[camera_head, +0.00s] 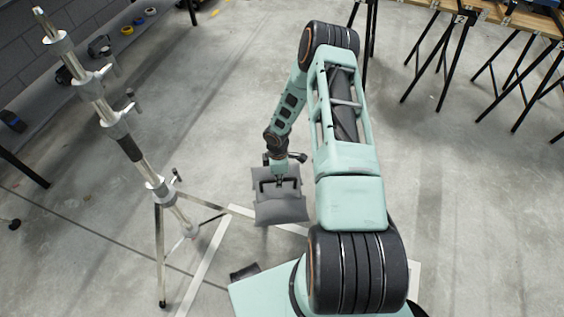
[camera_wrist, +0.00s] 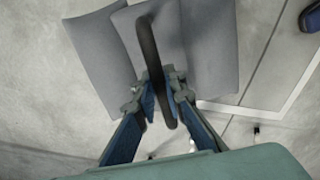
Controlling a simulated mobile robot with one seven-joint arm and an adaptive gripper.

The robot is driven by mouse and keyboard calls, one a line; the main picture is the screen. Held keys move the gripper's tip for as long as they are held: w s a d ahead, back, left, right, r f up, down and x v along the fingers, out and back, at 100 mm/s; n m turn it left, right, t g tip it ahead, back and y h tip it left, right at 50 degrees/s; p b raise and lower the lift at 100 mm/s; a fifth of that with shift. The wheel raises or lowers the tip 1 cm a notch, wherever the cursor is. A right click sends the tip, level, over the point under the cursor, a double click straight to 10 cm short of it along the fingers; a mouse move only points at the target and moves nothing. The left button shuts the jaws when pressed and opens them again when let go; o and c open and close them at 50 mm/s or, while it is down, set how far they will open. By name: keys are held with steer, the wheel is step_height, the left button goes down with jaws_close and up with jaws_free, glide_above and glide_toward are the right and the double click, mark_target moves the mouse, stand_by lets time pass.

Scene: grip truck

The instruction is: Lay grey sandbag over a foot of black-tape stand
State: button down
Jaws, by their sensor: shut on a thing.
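The grey sandbag (camera_head: 281,211) hangs below my gripper (camera_head: 280,181) in the head view, its two halves apart. In the wrist view my gripper (camera_wrist: 160,88) is shut on the bag's black strap handle (camera_wrist: 149,45), with the grey halves (camera_wrist: 208,45) on both sides. I cannot tell whether the bag touches the floor. The silver stand with a black tape band (camera_head: 130,148) stands upright to the left of the bag in the head view. One of its legs (camera_head: 160,255) runs down to a dark foot (camera_head: 162,303). The bag is apart from the stand.
White lines (camera_head: 205,262) mark the floor between stand and bag. A low grey shelf (camera_head: 60,100) with small items runs along the left wall. Trestle tables with black legs (camera_head: 440,65) stand at the upper right. The floor beyond the bag is mostly clear.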

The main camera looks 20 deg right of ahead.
mark_target(276, 193)
steer(key=shift+s+a+f+n, duration=0.5)
steer(key=shift+a+f+n, duration=0.1)
steer(key=shift+a+f, duration=0.25)
step_height(276, 193, down, 12)
steer(key=b, duration=0.7)
steer(key=shift+d+f, duration=0.1)
step_height(276, 193, down, 6)
steer(key=b, duration=0.5)
steer(key=shift+f+b, duration=0.15)
steer(key=shift+b, duration=0.25)
stand_by(2.2)
steer(key=c, duration=1.9)
jaws_free()
step_height(276, 193, up, 12)
steer(key=shift+s+f, duration=0.1)
